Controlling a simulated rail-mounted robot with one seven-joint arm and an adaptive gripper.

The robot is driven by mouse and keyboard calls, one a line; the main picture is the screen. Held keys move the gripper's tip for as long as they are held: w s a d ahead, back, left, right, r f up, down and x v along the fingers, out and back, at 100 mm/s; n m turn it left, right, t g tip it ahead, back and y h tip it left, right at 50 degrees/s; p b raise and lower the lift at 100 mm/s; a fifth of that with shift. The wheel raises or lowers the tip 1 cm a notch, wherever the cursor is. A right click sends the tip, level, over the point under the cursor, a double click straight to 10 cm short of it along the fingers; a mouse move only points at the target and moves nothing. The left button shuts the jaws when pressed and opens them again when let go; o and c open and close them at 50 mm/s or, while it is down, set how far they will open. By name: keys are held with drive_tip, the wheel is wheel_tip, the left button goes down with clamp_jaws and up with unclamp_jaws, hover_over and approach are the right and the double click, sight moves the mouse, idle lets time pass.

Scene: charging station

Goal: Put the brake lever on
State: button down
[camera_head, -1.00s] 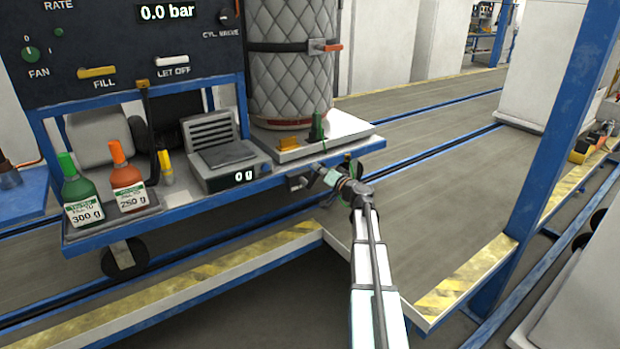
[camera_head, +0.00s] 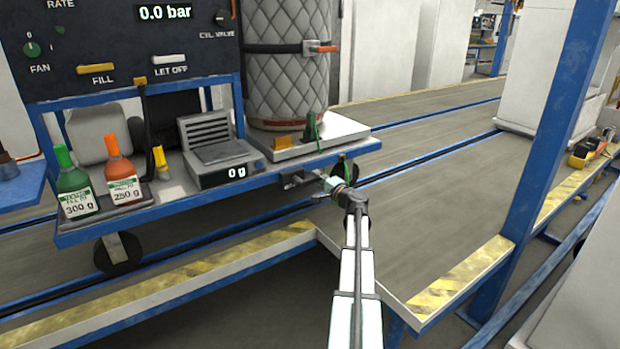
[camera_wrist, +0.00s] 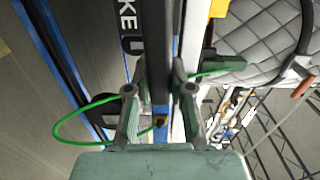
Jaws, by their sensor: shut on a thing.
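My gripper (camera_head: 318,178) is at the right front corner of the blue cart (camera_head: 215,188), just below its edge. In the wrist view its two fingers (camera_wrist: 160,72) are closed in on a narrow bar (camera_wrist: 160,98), apparently the brake lever, with a small yellow spot behind or on it. The lever's ends and pivot are hidden, so its exact setting cannot be told. A dark sign (camera_wrist: 128,30) beside the fingers shows white letters ending in "KE".
A quilted grey cylinder (camera_head: 287,75) stands on a white plate (camera_head: 345,130), beside yellow and green parts. A scale (camera_head: 225,165) reads 0 g. Bottles (camera_head: 75,190) stand at the left. A blue post (camera_head: 545,120) rises at the right. A green cable (camera_wrist: 70,112) loops near my fingers.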

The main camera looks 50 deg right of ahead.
drive_tip(key=shift+w+f+m, duration=0.1)
drive_tip(key=shift+f+m, duration=0.05)
drive_tip(key=shift+m, duration=0.25)
drive_tip(key=c, duration=1)
unclamp_jaws()
drive_tip(key=v, duration=1.2)
